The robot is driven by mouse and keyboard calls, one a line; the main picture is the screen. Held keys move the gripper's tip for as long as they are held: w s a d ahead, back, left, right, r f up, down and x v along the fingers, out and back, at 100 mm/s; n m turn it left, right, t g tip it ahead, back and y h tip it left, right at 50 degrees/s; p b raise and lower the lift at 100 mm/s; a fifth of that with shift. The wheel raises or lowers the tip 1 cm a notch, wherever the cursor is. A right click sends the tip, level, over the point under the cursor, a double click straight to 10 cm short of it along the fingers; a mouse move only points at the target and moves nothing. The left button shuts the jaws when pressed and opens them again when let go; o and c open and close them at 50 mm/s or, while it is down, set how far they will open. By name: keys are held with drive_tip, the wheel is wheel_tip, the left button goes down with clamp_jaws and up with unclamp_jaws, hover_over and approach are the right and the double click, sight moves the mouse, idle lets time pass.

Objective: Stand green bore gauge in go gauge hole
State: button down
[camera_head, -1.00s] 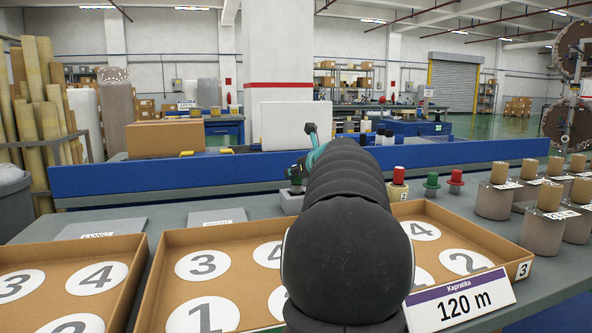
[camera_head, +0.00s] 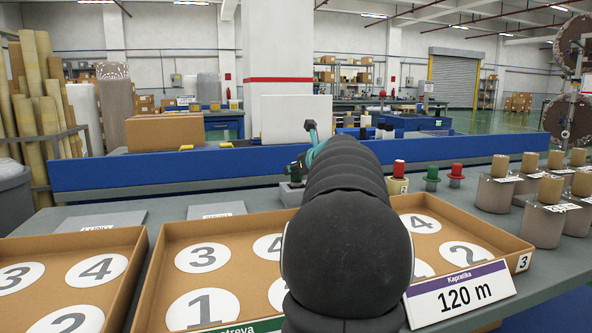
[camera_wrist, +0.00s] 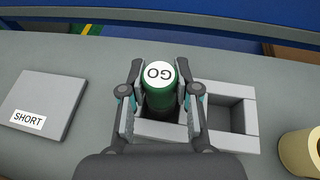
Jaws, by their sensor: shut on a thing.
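The green bore gauge (camera_wrist: 160,98), with a white GO disc on top, stands between the two fingers of my gripper (camera_wrist: 161,108) in the wrist view. The fingers are shut on its sides. It is over the left square opening of a grey two-hole block (camera_wrist: 238,90). Its lower end is hidden, so I cannot tell how deep it sits. The block's right opening (camera_wrist: 230,116) is empty. In the head view my arm covers most of the gripper; part of the block (camera_head: 290,196) shows left of the arm.
A flat grey SHORT plate (camera_wrist: 48,103) lies left of the block, and a tan ring (camera_wrist: 300,152) stands right. In the head view, a green gauge (camera_head: 432,180) and a red gauge (camera_head: 456,174) stand at right. Numbered trays (camera_head: 150,290) fill the front. A blue rail (camera_head: 130,171) runs behind.

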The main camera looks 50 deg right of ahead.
drive_tip(key=shift+f, duration=0.3)
drive_tip(key=c, duration=0.8)
unclamp_jaws()
drive_tip(key=shift+o, duration=0.2)
drive_tip(key=v, duration=1.2)
drive_tip(key=shift+r, duration=0.1)
